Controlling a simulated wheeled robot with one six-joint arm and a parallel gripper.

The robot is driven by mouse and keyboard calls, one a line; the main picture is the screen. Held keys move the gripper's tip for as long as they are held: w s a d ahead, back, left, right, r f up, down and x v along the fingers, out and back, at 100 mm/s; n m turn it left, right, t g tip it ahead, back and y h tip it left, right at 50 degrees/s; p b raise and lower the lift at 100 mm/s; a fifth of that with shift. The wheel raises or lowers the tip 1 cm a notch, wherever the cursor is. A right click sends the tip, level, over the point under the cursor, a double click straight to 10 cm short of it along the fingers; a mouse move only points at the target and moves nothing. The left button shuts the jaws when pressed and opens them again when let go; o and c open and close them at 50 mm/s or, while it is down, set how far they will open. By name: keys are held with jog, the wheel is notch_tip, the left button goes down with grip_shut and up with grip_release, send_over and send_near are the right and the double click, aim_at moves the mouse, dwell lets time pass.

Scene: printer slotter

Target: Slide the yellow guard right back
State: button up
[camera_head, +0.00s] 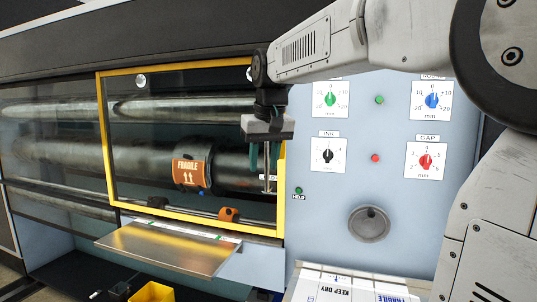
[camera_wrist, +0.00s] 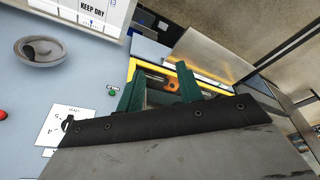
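The yellow guard (camera_head: 197,221) is a clear panel in a yellow frame, standing over the rollers at the left of the grey control panel in the head view. A pale upright bar, seemingly its handle, shows near its right edge. My gripper (camera_head: 265,157) points down at that edge, its green fingers on either side of the bar. In the wrist view my gripper (camera_wrist: 160,90) has its fingers apart, with part of the yellow frame (camera_wrist: 184,77) beyond them. I cannot tell whether either finger touches the bar.
The control panel (camera_head: 389,195) has several dials, lamps and a round handwheel (camera_head: 369,224). A metal tray (camera_head: 168,248) juts out below the guard. A white carton (camera_head: 350,287) stands at the bottom, below the panel. Behind the guard is a roller with an orange "FRAGILE" band (camera_head: 190,173).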

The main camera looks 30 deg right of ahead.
jog(key=m+t, duration=0.1)
send_near(267, 147)
jog(key=shift+h, duration=0.4)
jog(key=x, duration=0.4)
jog(key=shift+w+a+f, duration=0.1)
jog(key=shift+a+f, duration=0.2)
jog(key=shift+f, duration=0.1)
jog(key=x, duration=0.7)
jog(key=shift+w+f, duration=0.1)
jog(key=shift+f, duration=0.1)
grip_shut()
